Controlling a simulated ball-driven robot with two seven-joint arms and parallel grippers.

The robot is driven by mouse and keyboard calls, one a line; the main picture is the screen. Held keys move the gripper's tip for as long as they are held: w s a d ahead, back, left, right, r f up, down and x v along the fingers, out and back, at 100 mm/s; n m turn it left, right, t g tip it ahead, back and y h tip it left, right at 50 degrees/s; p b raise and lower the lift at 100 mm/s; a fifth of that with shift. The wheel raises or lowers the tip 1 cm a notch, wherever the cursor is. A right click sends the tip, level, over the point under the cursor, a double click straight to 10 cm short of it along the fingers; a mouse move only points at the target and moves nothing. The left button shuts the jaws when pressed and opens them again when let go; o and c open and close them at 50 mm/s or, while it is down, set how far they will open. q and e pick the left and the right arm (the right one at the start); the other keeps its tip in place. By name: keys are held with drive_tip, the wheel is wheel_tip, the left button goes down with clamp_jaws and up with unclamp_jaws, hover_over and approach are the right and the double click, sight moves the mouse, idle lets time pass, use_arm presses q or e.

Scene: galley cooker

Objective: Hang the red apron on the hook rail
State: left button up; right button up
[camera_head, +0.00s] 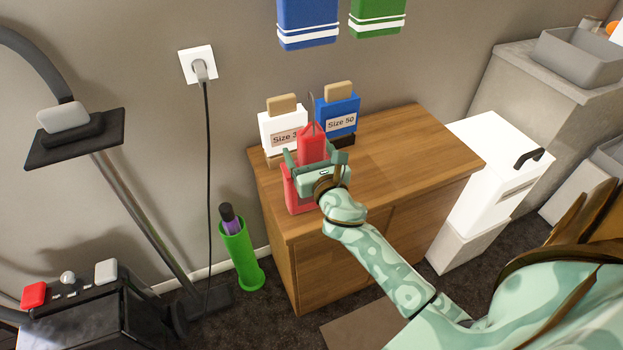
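The red apron (312,144) stands upright at the left front of the wooden cabinet top, with a thin loop at its top. Its lower part (298,198) shows below my gripper, which hides its middle. My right gripper (314,160) reaches in from the right at the apron. Its two fingers stand apart on either side of the red upper part, with what look like small gaps. The hook rail itself is out of view. A blue apron (307,20) and a green apron (377,16) hang at the top edge of the picture. My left gripper is not in view.
A white "Size" box (283,130) and a blue "Size 50" box (337,118) stand behind the apron. The right part of the cabinet top (415,145) is clear. A green cylinder (241,255) stands left of the cabinet, near a wall socket's cord (208,150).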

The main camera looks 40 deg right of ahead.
sight(321, 136)
drive_tip(key=c, duration=1.4)
drive_tip(key=shift+r, duration=0.1)
drive_tip(key=r+p, duration=0.2)
drive_tip(key=r, duration=0.1)
drive_tip(key=r+p, duration=0.1)
drive_tip(key=shift+s+r, duration=0.25)
drive_tip(key=s+r+p, duration=0.1)
drive_tip(key=r+p, duration=0.1)
drive_tip(key=s+r+p, duration=0.1)
drive_tip(key=s+r, duration=0.1)
drive_tip(key=shift+s+r+p, duration=0.2)
drive_tip(key=shift+s+p, duration=0.1)
drive_tip(key=shift+p, duration=0.1)
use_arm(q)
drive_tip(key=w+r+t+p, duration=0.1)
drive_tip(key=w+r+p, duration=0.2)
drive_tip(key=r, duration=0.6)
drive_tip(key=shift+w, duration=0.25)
use_arm(e)
drive_tip(key=s+r, duration=0.4)
drive_tip(key=s, duration=0.6)
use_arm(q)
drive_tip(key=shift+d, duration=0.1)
